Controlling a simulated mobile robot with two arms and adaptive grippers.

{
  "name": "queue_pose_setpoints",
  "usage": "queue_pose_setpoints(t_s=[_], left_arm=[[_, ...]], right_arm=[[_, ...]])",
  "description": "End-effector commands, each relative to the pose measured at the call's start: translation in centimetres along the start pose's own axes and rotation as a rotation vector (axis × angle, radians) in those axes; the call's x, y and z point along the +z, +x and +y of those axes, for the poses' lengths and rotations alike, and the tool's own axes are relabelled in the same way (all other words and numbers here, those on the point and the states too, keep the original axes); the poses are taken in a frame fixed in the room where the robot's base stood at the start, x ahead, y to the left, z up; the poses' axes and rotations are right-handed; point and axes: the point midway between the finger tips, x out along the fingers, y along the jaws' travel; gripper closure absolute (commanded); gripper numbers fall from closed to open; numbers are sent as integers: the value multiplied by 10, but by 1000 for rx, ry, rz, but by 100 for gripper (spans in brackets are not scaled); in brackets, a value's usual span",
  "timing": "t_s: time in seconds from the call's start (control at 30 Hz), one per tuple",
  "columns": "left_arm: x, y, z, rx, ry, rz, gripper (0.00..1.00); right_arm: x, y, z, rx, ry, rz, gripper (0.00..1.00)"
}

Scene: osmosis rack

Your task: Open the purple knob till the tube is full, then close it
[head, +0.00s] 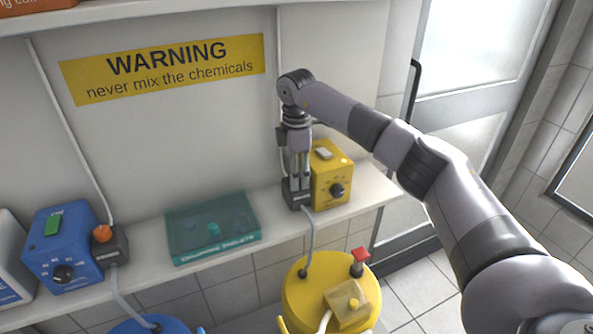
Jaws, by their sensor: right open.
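My right gripper (299,185) points straight down with its fingers over a small dark block (298,198) beside the yellow box. The gripper is open, and its fingers cover the block's top. I see no purple knob; one on that block would be hidden by the fingers. A grey tube (312,230) runs from the block down to the yellow barrel (300,292). A thin white tube (279,90) comes down the wall behind the gripper. I cannot tell how full either tube is. My left gripper is not in view.
The yellow box (332,175) with a black dial stands right of the gripper on the white shelf (120,283). A teal case (213,228) lies mid-shelf. A blue box (60,245) and an orange knob (102,233) are at left. A door is at right.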

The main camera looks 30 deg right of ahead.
Motion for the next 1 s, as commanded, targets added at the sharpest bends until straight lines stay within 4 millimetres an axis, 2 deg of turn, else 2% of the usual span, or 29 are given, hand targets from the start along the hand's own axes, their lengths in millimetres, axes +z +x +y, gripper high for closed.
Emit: queue_pose_setpoints(t_s=[0.1, 0.8, 1.0], left_arm=[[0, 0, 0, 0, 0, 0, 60], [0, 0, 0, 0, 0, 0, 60], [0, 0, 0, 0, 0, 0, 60]], right_arm=[[0, 0, 0, 0, 0, 0, 52], [0, 0, 0, -1, 0, 0, 99], [0, 0, 0, -1, 10, 0, 100]])
